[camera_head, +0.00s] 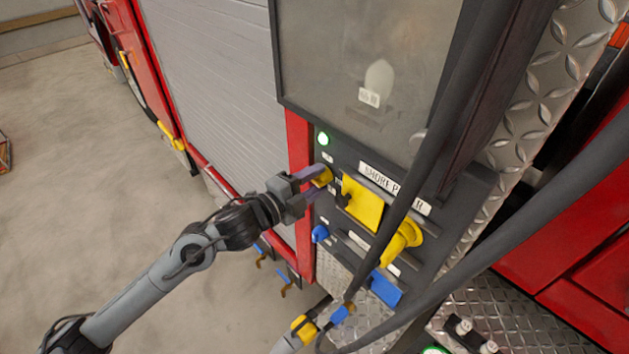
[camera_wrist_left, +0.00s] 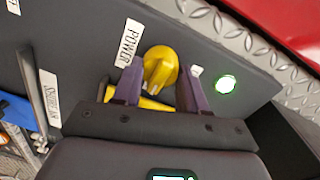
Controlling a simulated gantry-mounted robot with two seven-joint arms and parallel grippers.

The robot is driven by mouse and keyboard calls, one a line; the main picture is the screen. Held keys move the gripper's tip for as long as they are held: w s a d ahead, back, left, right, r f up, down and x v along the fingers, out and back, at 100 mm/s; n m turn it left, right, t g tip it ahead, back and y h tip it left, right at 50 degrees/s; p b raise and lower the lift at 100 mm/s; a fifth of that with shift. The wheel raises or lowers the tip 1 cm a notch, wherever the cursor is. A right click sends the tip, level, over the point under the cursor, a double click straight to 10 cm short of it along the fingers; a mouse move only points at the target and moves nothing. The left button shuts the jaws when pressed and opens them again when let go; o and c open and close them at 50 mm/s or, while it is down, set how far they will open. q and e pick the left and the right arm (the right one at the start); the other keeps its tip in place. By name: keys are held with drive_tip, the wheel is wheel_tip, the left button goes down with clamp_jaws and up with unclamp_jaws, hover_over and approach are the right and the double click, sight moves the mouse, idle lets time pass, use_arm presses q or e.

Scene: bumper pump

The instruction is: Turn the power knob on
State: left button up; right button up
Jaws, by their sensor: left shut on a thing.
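The yellow power knob (camera_head: 322,178) is on the dark panel, just below a lit green light (camera_head: 323,138). In the left wrist view the round knob (camera_wrist_left: 160,62) has a raised grip bar and sits beside a white label (camera_wrist_left: 129,43) reading POWER. My left gripper (camera_head: 316,182) reaches the knob from the left and is shut on it. In the left wrist view its two purple fingers stand on either side of the knob, partly covering it. The green light (camera_wrist_left: 226,84) glows there too. My right gripper is not in view.
A yellow cover (camera_head: 363,204) sits right of the knob, with a yellow plug (camera_head: 402,242) beyond it. A blue knob (camera_head: 320,233) and a blue cover (camera_head: 385,289) are lower. Thick black cables (camera_head: 480,262) hang across the panel's right side. Open floor (camera_head: 90,190) lies left.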

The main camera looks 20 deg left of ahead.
use_arm(q)
drive_tip(key=o, duration=1.1)
drive_tip(key=shift+c, duration=0.2)
drive_tip(key=b+v, duration=0.1)
drive_tip(key=v, duration=0.9)
drive_tip(key=shift+s+a, duration=0.15)
drive_tip(key=shift+s, duration=0.25)
